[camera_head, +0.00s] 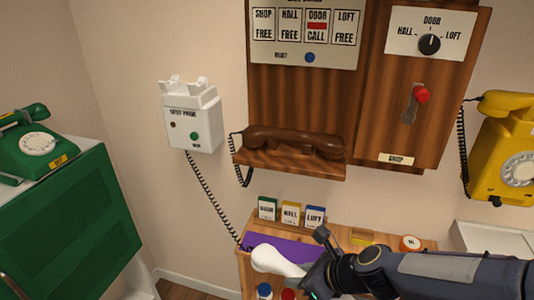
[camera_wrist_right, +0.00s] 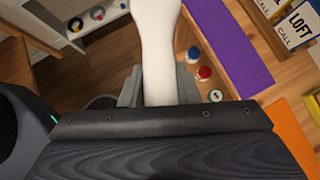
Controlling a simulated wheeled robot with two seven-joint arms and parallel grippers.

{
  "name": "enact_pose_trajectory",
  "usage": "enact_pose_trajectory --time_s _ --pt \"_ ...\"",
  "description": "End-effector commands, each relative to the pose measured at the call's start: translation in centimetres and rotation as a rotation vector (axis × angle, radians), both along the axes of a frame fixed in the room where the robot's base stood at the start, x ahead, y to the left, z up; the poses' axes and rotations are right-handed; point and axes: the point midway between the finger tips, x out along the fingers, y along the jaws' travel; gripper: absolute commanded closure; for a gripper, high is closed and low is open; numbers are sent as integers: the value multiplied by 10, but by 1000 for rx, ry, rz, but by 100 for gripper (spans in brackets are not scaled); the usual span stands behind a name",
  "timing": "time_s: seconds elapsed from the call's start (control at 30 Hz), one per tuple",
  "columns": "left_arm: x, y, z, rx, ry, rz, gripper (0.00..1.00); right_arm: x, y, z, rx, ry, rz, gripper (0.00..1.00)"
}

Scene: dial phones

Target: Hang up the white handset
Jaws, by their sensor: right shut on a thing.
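The white handset (camera_head: 276,261) is in my right gripper (camera_head: 312,284), over the front left of the wooden desk. It also shows in the right wrist view (camera_wrist_right: 155,50), running up from between the fingers (camera_wrist_right: 158,90). A dark coiled cord (camera_head: 213,197) runs from the handset's far end up to the white entry phone (camera_head: 192,117) on the wall. The empty cradle prongs (camera_head: 184,83) are on top of that phone. My left gripper is not in view.
A brown handset (camera_head: 293,141) lies on a wooden wall shelf (camera_head: 285,165) right of the entry phone. A green phone (camera_head: 37,142) stands at left, a yellow phone (camera_head: 510,150) hangs at right. Labelled blocks (camera_head: 291,213) and a purple mat (camera_wrist_right: 228,42) are on the desk.

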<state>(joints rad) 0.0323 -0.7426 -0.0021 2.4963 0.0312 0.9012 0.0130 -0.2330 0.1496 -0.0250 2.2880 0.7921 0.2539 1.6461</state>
Motion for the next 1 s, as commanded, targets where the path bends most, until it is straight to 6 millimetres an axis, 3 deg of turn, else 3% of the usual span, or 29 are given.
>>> enact_pose_trajectory --time_s 0.6,1.0 --pt "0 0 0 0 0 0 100 61 12 -44 -2 0 -453 100" --pt "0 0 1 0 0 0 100 88 4 -83 -2 -1 -858 100"
